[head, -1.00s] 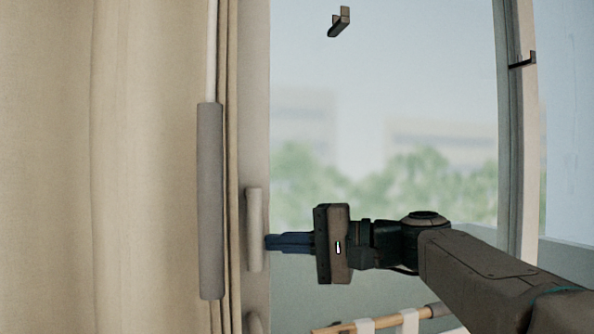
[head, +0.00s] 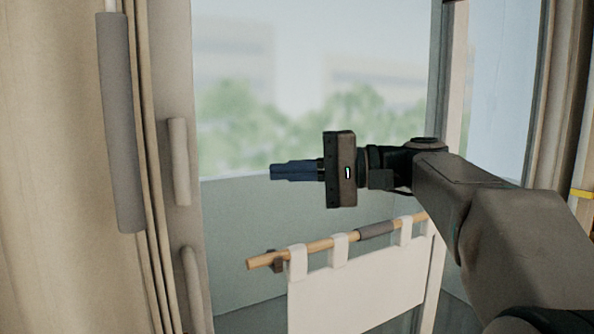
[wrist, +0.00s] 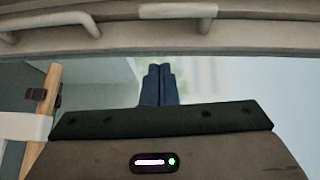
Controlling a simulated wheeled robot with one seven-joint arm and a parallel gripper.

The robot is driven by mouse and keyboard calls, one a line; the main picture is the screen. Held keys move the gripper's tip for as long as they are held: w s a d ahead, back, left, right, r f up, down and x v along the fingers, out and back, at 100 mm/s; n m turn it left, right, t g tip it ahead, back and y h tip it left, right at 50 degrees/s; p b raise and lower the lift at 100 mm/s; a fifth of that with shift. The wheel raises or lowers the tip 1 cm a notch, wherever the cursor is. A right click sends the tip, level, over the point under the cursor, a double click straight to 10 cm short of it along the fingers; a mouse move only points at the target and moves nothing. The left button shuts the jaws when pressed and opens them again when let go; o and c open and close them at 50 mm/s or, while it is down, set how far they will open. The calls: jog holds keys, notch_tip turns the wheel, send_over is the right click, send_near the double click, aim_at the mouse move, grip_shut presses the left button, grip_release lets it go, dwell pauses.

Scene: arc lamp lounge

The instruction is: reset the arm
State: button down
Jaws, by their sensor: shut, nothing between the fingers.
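My gripper (head: 272,172) is stretched out level toward the left in the head view, in front of the window. Its blue fingers are together with nothing between them. In the wrist view the fingers (wrist: 158,72) also sit side by side, pointing at the frame with the handles. The upper pale handle (head: 179,162) on the window frame stands to the left of the fingertips, with a clear gap between them.
A lower handle (head: 192,288) is on the same frame. A beige curtain (head: 50,180) with a grey-sleeved rod (head: 121,125) hangs at the left. Below my gripper, a wooden rod (head: 320,245) carries a white cloth (head: 355,290). The window glass (head: 310,90) lies behind.

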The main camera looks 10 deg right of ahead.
jog(key=shift+v, duration=0.85)
jog(key=shift+s+a, duration=0.1)
